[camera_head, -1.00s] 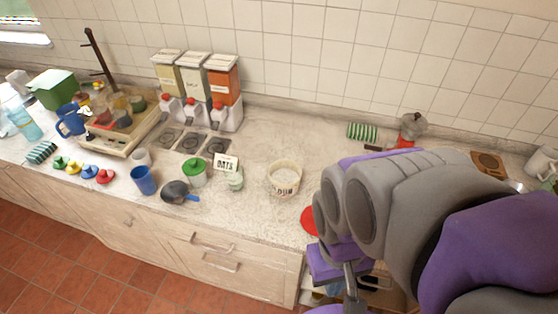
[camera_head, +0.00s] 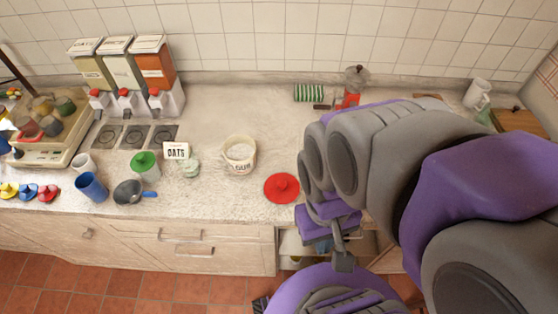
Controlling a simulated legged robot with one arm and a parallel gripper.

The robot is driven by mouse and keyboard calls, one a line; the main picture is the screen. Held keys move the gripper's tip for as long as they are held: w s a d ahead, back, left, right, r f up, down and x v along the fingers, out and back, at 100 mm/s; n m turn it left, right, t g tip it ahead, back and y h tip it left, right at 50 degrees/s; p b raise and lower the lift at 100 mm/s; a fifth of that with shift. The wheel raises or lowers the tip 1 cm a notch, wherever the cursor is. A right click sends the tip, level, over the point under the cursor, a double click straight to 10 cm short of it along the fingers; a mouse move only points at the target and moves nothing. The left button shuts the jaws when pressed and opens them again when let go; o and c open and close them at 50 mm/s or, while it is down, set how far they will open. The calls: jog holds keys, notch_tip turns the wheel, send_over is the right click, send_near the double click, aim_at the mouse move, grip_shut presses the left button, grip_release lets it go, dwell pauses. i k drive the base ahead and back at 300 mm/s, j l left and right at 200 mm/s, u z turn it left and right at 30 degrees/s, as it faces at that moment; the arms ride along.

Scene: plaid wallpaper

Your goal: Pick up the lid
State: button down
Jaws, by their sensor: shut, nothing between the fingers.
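A red lid (camera_head: 281,188) with a small knob lies flat near the front edge of the counter, right of the white SUGAR-type tub (camera_head: 240,155). My gripper (camera_head: 342,260) hangs to the right of the lid and nearer me, in front of the counter edge. It is shut and empty, apart from the lid. The arm covers the counter to the right of the lid.
Behind are dispensers (camera_head: 124,75), a striped green item (camera_head: 308,93) and a moka pot (camera_head: 354,83). Counter between tub and back wall is clear.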

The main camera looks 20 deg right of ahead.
aim_at(280, 187)
jog(key=i+j+z, duration=0.2)
jog(key=j, duration=0.85)
jog(key=j+z, duration=0.2)
jog(key=j, duration=0.85)
jog(key=z, duration=0.85)
